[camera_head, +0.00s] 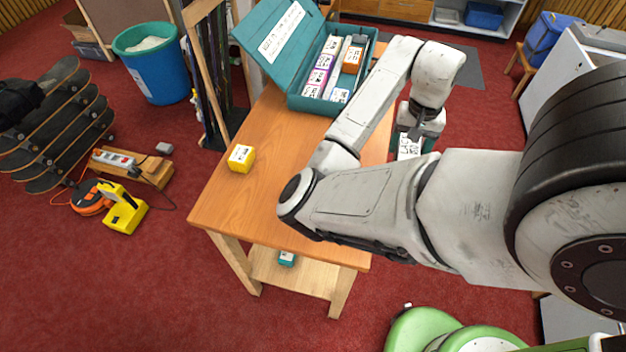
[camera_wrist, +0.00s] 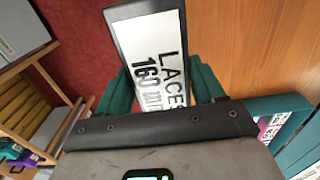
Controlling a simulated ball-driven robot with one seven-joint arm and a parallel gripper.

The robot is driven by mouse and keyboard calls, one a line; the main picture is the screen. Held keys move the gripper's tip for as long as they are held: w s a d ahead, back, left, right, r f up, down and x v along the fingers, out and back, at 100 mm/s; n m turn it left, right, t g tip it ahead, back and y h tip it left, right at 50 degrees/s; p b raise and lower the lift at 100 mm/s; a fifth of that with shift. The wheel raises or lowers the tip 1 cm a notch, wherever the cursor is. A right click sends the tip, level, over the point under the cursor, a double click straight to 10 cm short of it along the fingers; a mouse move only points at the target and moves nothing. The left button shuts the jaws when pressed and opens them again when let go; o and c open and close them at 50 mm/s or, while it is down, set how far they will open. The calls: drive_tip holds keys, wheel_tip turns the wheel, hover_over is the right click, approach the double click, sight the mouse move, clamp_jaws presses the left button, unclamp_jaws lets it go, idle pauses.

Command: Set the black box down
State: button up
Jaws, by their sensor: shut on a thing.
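The black box (camera_wrist: 150,45) has a large white label reading "LACES 160" and more letters that are partly hidden. In the wrist view it sits between the teal fingers of my gripper (camera_wrist: 163,88), which is shut on it. In the head view the label of the box (camera_head: 409,147) shows below my wrist, at the right edge of the wooden table (camera_head: 225,200). My arm covers part of that edge. I cannot tell how high the box is above the tabletop.
An open teal case (camera_head: 310,104) with several labelled boxes stands at the table's back. A yellow box (camera_head: 241,158) sits near the left edge. The front left tabletop is clear. A small teal box (camera_head: 287,258) lies on the lower shelf. A blue bin (camera_head: 160,80) stands left.

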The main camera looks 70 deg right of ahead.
drive_tip(key=w+a+f+b, duration=0.1)
drive_tip(key=w+f, duration=0.2)
drive_tip(key=w, duration=0.1)
drive_tip(key=w+a+f+b, duration=0.1)
drive_tip(key=w+a+f, duration=0.1)
drive_tip(key=w+f, duration=0.1)
drive_tip(key=w+a+f, duration=0.1)
drive_tip(key=w+f, duration=0.1)
drive_tip(key=w, duration=0.3)
drive_tip(key=shift+w+a+f+b, duration=0.15)
drive_tip(key=shift+a+f+b, duration=0.05)
drive_tip(key=shift+f+b, duration=0.2)
drive_tip(key=f, duration=0.3)
drive_tip(key=shift+w+a+f, duration=0.15)
drive_tip(key=shift+w+f, duration=0.15)
drive_tip(key=shift+w, duration=0.1)
drive_tip(key=shift+f, duration=0.3)
drive_tip(key=shift+f, duration=0.1)
drive_tip(key=o, duration=1.2)
